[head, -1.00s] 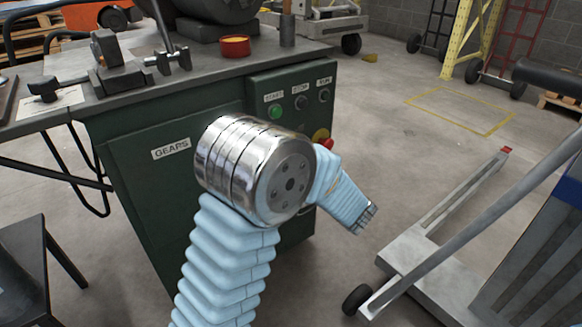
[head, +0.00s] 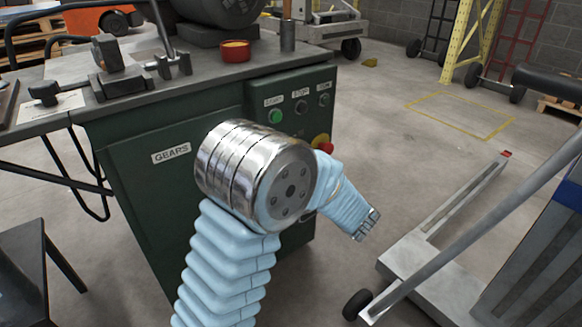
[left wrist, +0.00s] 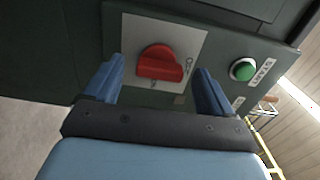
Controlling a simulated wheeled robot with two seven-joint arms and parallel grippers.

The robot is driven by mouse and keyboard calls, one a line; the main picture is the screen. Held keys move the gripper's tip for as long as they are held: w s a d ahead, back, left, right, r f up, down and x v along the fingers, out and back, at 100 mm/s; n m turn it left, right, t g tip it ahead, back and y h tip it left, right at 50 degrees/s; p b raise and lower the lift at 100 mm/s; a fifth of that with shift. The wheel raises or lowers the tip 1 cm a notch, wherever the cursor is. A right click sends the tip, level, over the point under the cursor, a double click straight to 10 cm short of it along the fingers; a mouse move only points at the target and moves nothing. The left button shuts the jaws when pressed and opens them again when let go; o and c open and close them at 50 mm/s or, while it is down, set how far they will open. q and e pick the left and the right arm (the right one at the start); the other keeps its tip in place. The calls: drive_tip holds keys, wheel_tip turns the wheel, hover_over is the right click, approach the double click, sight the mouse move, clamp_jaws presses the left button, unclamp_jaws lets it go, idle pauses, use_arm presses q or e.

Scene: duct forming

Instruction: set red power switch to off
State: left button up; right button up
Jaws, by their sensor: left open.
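The red power switch (left wrist: 162,64) is a rotary knob on a pale plate (left wrist: 193,38) in the left wrist view. Its handle lies across the plate; small lettering sits at its right and below it, too small to read surely. My left gripper (left wrist: 158,72) is open, its two blue fingers on either side of the knob in the picture, with nothing between them seen gripped. I cannot tell whether the fingers touch it. In the head view my left arm's silver joint hides the switch and the fingers. My right gripper is not in view.
A red bowl (head: 235,52) stands on the bench top. A wheeled frame (head: 430,250) stands right; floor between is clear.

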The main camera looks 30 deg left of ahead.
use_arm(q)
drive_tip(key=p+v, duration=0.1)
drive_tip(key=v, duration=1.2)
drive_tip(key=shift+s+d, duration=0.1)
